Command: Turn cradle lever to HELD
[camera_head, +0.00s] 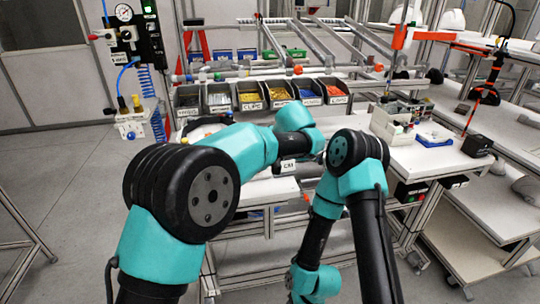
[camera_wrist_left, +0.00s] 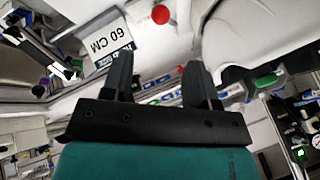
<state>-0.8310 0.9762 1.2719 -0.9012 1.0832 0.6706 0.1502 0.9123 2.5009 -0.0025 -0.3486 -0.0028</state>
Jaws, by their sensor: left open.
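My left gripper (camera_wrist_left: 158,65) is open and empty in the left wrist view, its two black fingers apart. A round red knob (camera_wrist_left: 160,14) shows beyond the fingertips, apart from them; I cannot tell whether it belongs to the cradle lever. A smooth white shell-like surface (camera_wrist_left: 270,38) is at the right of that view. A white label (camera_wrist_left: 108,42) with inverted black lettering is at the left. My right gripper is out of view.
Several parts bins (camera_head: 252,96) line the back of the bench. A white work surface (camera_head: 425,158) with small boxes is at the right. White helmets (camera_head: 453,20) sit on a back shelf. An air panel (camera_head: 133,40) hangs at the left, above open floor (camera_head: 70,190).

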